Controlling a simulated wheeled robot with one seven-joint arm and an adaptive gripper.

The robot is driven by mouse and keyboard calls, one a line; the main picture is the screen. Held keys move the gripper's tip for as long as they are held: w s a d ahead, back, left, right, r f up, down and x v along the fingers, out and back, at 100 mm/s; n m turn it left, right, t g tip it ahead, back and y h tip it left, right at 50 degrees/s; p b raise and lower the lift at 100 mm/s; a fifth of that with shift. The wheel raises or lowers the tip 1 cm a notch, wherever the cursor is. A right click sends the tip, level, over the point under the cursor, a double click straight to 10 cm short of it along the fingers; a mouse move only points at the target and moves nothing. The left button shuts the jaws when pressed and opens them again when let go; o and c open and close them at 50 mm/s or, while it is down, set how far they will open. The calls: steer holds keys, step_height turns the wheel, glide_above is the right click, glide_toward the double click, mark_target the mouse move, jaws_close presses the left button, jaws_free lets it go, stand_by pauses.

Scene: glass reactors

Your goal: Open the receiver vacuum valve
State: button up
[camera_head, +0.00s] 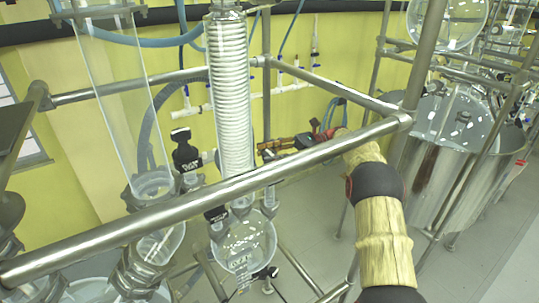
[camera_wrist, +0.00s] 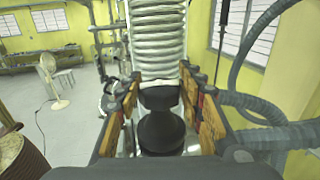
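My gripper (camera_head: 266,148) reaches in behind the metal rail, just right of the glass column with the white coil (camera_head: 231,90). In the wrist view its two wood-coloured fingers (camera_wrist: 160,82) stand apart. A black knob-like valve handle (camera_wrist: 160,130) shows between them, with space on both sides; contact is not clear. The coil (camera_wrist: 158,35) rises right above the handle. In the head view a black valve handle (camera_head: 186,152) with a label stands left of the coil, and another dark handle (camera_head: 216,214) sits lower. I cannot tell which is the receiver vacuum valve.
A round flask (camera_head: 243,248) hangs below the coil. A grey hose (camera_wrist: 262,65) runs right of the gripper. A fan (camera_wrist: 50,75) stands on open floor at left.

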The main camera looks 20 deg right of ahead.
steer(key=o, duration=0.4)
steer(key=shift+f, duration=0.1)
steer(key=b, duration=0.3)
steer(key=shift+f+t, duration=0.3)
steer(key=m+t+b, duration=0.2)
steer(key=t+b, duration=0.1)
steer(key=b, duration=0.9)
steer(key=m+t+b, duration=0.1)
steer(key=b, duration=0.2)
steer(key=shift+b, duration=0.3)
